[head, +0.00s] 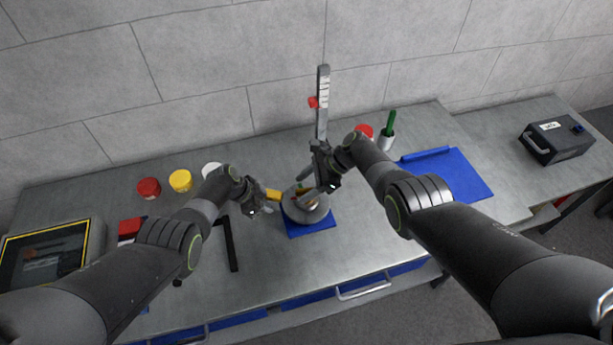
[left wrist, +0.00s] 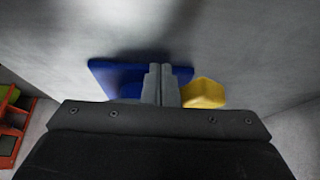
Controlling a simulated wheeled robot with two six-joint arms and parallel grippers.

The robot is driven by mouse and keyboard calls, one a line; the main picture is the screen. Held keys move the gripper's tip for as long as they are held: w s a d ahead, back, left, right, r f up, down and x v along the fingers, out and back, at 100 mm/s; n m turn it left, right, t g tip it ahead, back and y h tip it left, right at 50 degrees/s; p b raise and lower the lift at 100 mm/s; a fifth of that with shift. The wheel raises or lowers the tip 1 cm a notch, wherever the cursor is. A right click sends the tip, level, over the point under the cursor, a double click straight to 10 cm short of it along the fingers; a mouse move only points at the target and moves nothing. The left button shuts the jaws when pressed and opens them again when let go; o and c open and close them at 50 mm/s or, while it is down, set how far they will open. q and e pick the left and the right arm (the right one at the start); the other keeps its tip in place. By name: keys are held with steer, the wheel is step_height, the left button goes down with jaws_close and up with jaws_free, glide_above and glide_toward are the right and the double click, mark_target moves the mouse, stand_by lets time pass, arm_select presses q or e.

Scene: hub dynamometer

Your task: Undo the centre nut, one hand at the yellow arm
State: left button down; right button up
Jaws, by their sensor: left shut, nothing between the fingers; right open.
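The hub dynamometer has a round grey disc (head: 293,213) on a blue base (head: 312,229) at the middle of the bench. Its yellow arm (head: 272,194) sticks out to the left, and in the left wrist view the yellow arm (left wrist: 204,93) lies just right of my fingers. My left gripper (head: 266,209) is shut and empty beside the yellow arm; its fingers (left wrist: 160,82) are together in front of the blue base. My right gripper (head: 318,190) is open above the disc. The centre nut cannot be made out; my right gripper partly covers the disc's middle.
An upright scale post (head: 323,90) with a red slider stands behind the hub. Red (head: 149,187), yellow (head: 180,180) and white pots stand at the back left. A blue mat (head: 455,175) and a cup with a green item (head: 388,135) are right. A black bracket (head: 231,245) lies left.

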steer(key=shift+s+r, duration=0.1)
steer(key=shift+r, duration=3.25)
steer(key=shift+d+f, duration=0.1)
steer(key=shift+d, duration=0.1)
steer(key=c, duration=0.4)
steer(key=shift+a+f+h, duration=0.1)
steer(key=shift+f+h, duration=0.6)
steer(key=shift+f, duration=1.15)
steer(key=shift+a+f+h, duration=0.1)
steer(key=shift+f+h, duration=0.6)
steer(key=shift+f, duration=1.1)
